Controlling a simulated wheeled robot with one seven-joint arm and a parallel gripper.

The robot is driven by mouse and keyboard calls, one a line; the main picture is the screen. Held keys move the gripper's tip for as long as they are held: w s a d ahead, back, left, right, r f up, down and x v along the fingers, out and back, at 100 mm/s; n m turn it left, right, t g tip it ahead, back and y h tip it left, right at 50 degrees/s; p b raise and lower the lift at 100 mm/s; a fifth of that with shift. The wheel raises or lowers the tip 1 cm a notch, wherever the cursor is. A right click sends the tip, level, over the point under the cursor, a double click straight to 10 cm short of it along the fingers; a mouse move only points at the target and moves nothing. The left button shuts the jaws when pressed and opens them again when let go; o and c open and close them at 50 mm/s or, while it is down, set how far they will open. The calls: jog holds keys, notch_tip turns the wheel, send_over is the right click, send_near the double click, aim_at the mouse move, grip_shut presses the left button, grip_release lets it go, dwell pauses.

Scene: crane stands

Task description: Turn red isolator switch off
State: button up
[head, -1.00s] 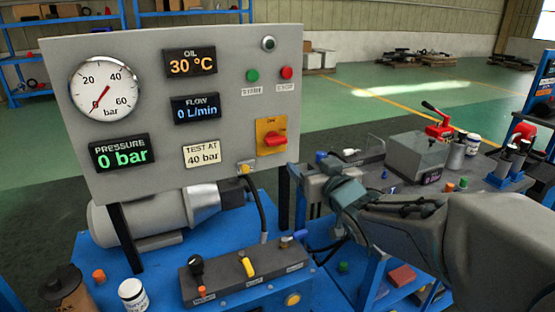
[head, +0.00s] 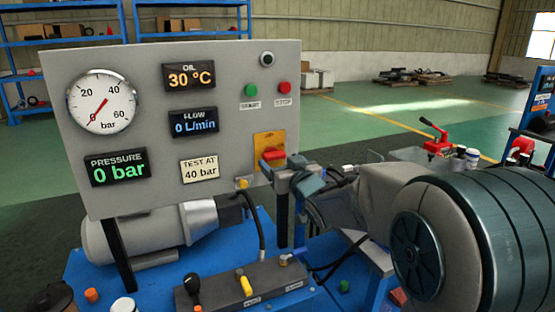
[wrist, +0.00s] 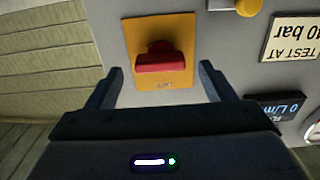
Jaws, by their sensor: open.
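The red isolator switch (head: 273,156) sits on a yellow plate (head: 262,141) at the lower right of the grey panel. Its handle lies roughly level across the plate. The wrist view shows the red switch (wrist: 160,58) upside down, with its yellow plate (wrist: 178,27) behind it. My gripper (wrist: 160,74) is open, with one finger on each side of the switch and a gap at both sides. In the head view my gripper (head: 288,171) is close to the panel, just below and right of the switch, partly covering the plate's lower corner. I cannot tell the remaining depth to the handle.
The panel (head: 225,65) also carries a green start button (head: 251,90), a red stop button (head: 283,88), a gauge (head: 102,101) and displays reading 0 bar and 0 L/min. A yellow-topped knob (head: 242,183) is close left of my gripper. A valve block (head: 225,292) stands below.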

aim_at(274, 156)
jog(key=shift+x, duration=1.35)
jog(key=c, duration=1)
